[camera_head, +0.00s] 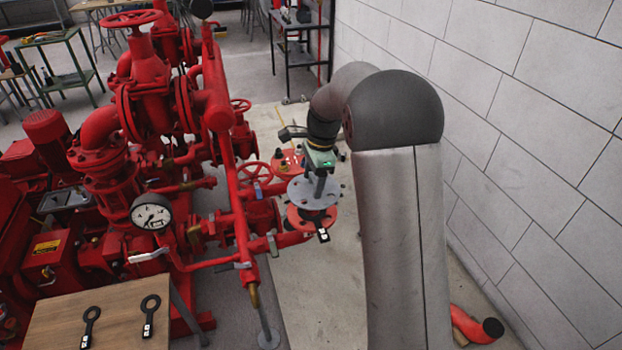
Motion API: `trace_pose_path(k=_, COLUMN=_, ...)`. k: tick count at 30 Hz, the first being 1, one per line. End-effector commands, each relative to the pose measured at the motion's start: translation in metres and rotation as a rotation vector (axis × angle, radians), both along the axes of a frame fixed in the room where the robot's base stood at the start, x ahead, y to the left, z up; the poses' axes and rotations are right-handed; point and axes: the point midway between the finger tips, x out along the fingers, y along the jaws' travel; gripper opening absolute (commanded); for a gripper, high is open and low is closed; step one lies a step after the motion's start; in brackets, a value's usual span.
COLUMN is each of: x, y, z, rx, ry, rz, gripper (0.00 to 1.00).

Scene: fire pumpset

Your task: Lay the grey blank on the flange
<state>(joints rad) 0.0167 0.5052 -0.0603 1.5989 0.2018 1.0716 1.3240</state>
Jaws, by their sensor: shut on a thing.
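The grey blank (302,194) is a round, light-grey disc with small holes near its rim. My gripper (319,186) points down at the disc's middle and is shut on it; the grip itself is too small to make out. The disc is roughly level and sits just above the red flange (296,221), overlapping its far part in the picture. A gap seems to show between them, but I cannot tell how wide. A black tab with a white label (323,236) sticks out at the flange's near side. The middle of the flange face is partly hidden.
Red pump pipework with a pressure gauge (151,212) fills the left. A wooden table (118,312) at front left bears two black ring-shaped pieces with labelled tabs. A block wall (530,130) stands on the right. Another red flanged pipe (287,163) is behind the gripper.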

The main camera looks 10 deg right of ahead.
Motion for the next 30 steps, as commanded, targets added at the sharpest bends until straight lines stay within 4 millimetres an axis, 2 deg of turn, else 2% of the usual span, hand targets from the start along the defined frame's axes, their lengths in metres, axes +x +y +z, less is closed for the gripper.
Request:
trace_pose_path(k=6, x=0.001, y=0.003, z=0.004, rx=0.001, ry=0.006, rz=0.001, gripper=0.17)
trace_pose_path(k=24, x=0.0, y=0.003, z=-0.049, rx=0.0, ry=0.007, rz=0.001, gripper=0.17)
trace_pose_path(k=30, x=0.0, y=0.003, z=-0.056, rx=0.0, ry=0.007, rz=0.001, gripper=0.17)
